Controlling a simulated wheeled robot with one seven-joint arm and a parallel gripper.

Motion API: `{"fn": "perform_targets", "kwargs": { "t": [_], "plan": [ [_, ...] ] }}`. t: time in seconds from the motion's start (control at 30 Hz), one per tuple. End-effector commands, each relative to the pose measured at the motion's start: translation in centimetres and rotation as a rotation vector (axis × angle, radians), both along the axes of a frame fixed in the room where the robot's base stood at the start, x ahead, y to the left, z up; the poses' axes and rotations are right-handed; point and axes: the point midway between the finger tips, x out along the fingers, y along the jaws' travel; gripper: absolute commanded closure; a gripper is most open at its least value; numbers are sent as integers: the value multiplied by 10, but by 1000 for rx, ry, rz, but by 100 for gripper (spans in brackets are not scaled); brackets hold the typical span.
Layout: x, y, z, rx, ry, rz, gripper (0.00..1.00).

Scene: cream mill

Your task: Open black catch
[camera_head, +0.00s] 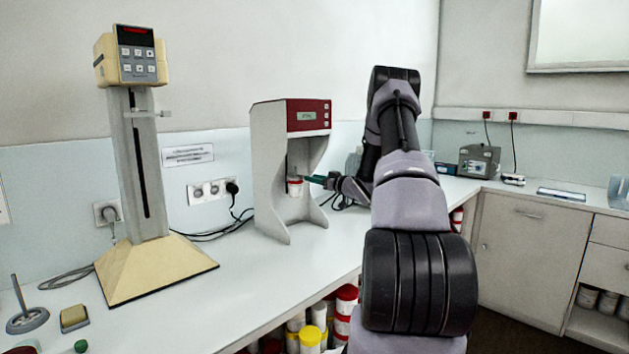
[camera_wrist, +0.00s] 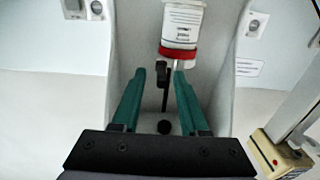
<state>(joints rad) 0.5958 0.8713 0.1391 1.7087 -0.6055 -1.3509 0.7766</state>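A small black catch (camera_wrist: 162,74) shows in the wrist view as a dark lever beside the jar's red band, with a thin dark strip running down from it. A white labelled jar with a red lid (camera_wrist: 182,28) sits in the mill; it also shows in the head view (camera_head: 295,187). The mill (camera_head: 270,150) is a pale housing with a red panel. My gripper (camera_wrist: 160,76) has two green fingers, apart, with the catch between their tips; I cannot tell whether they touch it. In the head view my gripper (camera_head: 316,180) reaches into the mill's front from the right; the catch is not discernible there.
A tall stand mixer with a yellow base (camera_head: 150,262) stands left on the white bench (camera_head: 245,285). Wall sockets and cables lie behind the mill. Several jars (camera_head: 310,337) sit below the bench edge. The bench front between mixer and mill is clear.

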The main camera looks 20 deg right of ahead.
Motion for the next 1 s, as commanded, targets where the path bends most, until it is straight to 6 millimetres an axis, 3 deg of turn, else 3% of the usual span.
{"fn": "perform_targets", "kwargs": {
  "t": [0.37, 0.8, 1.0],
  "plan": [
    [-5, -2, -1, 1, 1, -1, 56],
    [-80, -31, -1, 2, 2, -2, 56],
    [-99, -38, 0, 0, 0, -2, 56]
  ]
}}
